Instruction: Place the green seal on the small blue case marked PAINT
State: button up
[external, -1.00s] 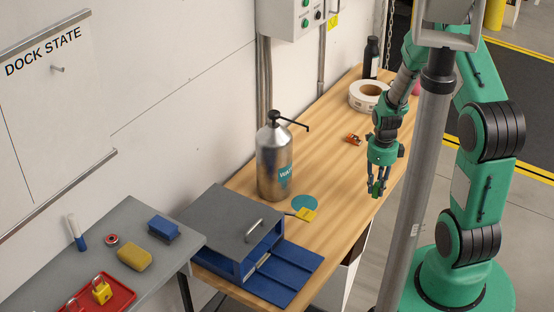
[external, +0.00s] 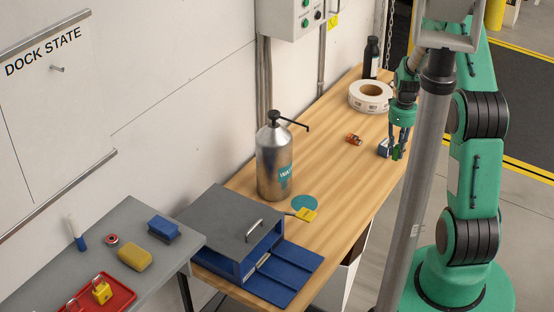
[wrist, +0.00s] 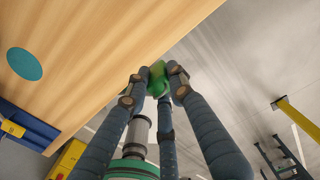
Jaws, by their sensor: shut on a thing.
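The green seal (wrist: 158,76) is a small green piece held between the fingertips of my gripper (wrist: 156,84) in the wrist view. In the external view my gripper (external: 398,150) points down near the right edge of the wooden bench, shut on the seal, of which little shows. A small blue case (external: 384,148) with a pale part stands on the bench just left of the fingers and is partly hidden by them. Its marking is too small to read, and I cannot tell whether the seal touches it. The case is not visible in the wrist view.
The wooden bench (external: 340,187) carries an orange item (external: 354,139), a tape roll (external: 370,96), a dark bottle (external: 371,58) and a steel pump bottle (external: 274,165). A grey-blue box (external: 225,228) sits at the near end. A grey post (external: 415,190) crosses in front of my arm.

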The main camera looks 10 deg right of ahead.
jog(key=shift+w+d+r, duration=0.1)
jog(key=shift+w+d, duration=0.15)
jog(key=shift+d, duration=0.1)
jog(key=shift+w, duration=0.1)
jog(key=b, duration=0.3)
send_over(387, 143)
jog(key=shift+w+f, duration=0.2)
jog(key=shift+f, duration=0.6)
jog(key=shift+f+b, duration=0.4)
jog(key=shift+f, duration=1.3)
jog(key=shift+f, duration=0.15)
jog(key=o, duration=0.9)
jog(key=shift+o, duration=0.2)
